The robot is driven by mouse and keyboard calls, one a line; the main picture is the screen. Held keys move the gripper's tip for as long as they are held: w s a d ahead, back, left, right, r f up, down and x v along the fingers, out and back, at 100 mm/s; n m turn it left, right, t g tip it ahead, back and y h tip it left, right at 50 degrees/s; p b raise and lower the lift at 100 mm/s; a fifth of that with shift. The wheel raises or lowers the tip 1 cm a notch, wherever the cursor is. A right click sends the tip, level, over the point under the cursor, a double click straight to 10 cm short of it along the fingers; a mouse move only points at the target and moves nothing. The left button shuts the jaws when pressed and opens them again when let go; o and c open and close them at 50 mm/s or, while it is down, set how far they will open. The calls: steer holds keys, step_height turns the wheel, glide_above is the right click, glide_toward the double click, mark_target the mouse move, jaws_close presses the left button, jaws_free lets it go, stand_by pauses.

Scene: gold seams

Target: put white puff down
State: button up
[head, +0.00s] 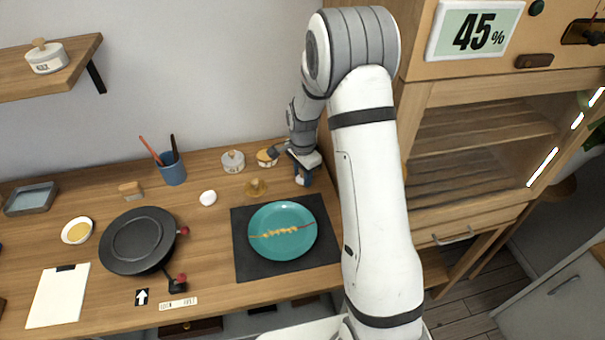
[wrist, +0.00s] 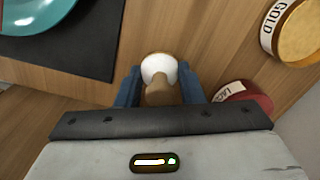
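The white puff (wrist: 158,67) has a round white pad and a wooden handle. In the wrist view it sits between the two blue fingers of my gripper (wrist: 160,82), which close on its sides at the handle. In the head view my gripper (head: 303,178) is over the back right of the wooden table (head: 100,205), right of the gold jar and behind the dark mat. The puff is mostly hidden there by the gripper, and I cannot tell whether it touches the table.
The gold jar (wrist: 300,32) and a red-sided jar (wrist: 243,97) stand close to my gripper's right in the wrist view. A teal plate (head: 268,245) with a gold seam lies on the dark mat (head: 245,270). A wooden-knobbed piece (head: 256,187) stands behind the mat.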

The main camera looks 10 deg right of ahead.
steer(key=o, duration=0.4)
step_height(320, 180, up, 12)
steer(key=shift+r+b, duration=0.1)
steer(key=shift+b, duration=0.4)
steer(key=s+r+n+t, duration=0.1)
steer(key=s+r+n, duration=0.5)
steer(key=s+r, duration=0.45)
steer(key=shift+s+d+f+n+t, duration=0.1)
steer(key=shift+s+n+t, duration=0.25)
steer(key=shift+s+n, duration=1.65)
steer(key=shift+s+a+f+n+t, duration=0.1)
steer(key=shift+s+n+t, duration=0.4)
steer(key=shift+s, duration=3.05)
steer(key=shift+s+d+f+n+t, duration=0.1)
steer(key=shift+s+n+t, duration=0.15)
steer(key=shift+s+n, duration=1.8)
steer(key=shift+s+m, duration=0.7)
steer(key=shift+m, duration=0.05)
